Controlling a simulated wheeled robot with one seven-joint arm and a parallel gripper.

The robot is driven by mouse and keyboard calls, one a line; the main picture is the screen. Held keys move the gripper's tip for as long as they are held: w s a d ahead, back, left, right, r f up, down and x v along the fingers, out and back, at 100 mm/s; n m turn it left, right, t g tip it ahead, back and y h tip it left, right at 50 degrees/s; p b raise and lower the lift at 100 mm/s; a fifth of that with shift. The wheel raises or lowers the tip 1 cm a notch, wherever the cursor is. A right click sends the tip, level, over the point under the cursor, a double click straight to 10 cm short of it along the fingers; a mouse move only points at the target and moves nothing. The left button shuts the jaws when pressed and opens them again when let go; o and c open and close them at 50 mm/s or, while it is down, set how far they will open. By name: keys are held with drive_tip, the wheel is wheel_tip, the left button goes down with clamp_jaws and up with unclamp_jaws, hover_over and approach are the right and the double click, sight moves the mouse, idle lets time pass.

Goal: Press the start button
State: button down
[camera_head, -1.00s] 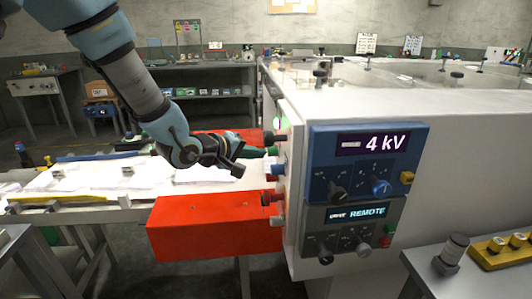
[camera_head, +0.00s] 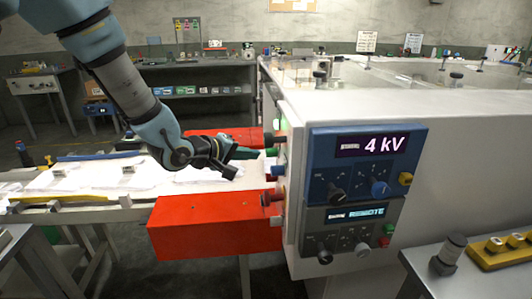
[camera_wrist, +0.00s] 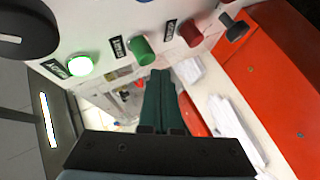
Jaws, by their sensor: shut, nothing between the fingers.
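The green button (camera_wrist: 143,48) stands out from the white machine panel, beside a dark label that appears to read START. In the head view it shows as a small green knob (camera_head: 271,152) on the machine's left side. My gripper (camera_head: 257,153) is shut and empty, with its dark green fingers pointing right toward that button. A small gap seems to separate the fingertips from it. In the wrist view the shut fingers (camera_wrist: 160,75) end just below and right of the green button; contact does not show.
A lit green lamp (camera_wrist: 80,65) and a dark red button (camera_wrist: 190,32) flank the green button. Red blocks (camera_head: 215,222) stand by the pale conveyor (camera_head: 110,172). The machine's blue panel (camera_head: 325,150) reads 4 kV. A side table (camera_head: 470,285) is at lower right.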

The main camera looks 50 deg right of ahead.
drive_tip(key=shift+w+a+p, duration=0.65)
drive_tip(key=shift+w+a, duration=0.15)
drive_tip(key=shift+a, duration=0.2)
drive_tip(key=shift+w+a+p, duration=0.6)
drive_tip(key=shift+w+a, duration=0.15)
drive_tip(key=shift+a, duration=0.2)
drive_tip(key=w+a+t+y, duration=0.25)
drive_tip(key=w+a, duration=0.25)
drive_tip(key=a, duration=0.3)
drive_tip(key=w+a+n+t+y, duration=0.1)
drive_tip(key=w+a+y, duration=0.25)
drive_tip(key=a, duration=0.45)
drive_tip(key=w+a+t+y, duration=0.2)
drive_tip(key=w+a, duration=0.3)
drive_tip(key=a, duration=0.3)
drive_tip(key=s+a+r+g+y, duration=0.1)
drive_tip(key=s+a, duration=0.4)
drive_tip(key=a, duration=0.6)
drive_tip(key=s+a+n+g+y, duration=0.1)
drive_tip(key=s+a+g+y, duration=0.2)
drive_tip(key=a, duration=0.8)
drive_tip(key=shift+s+a+r+y, duration=0.35)
drive_tip(key=shift+s+y, duration=0.05)
drive_tip(key=shift+s, duration=0.6)
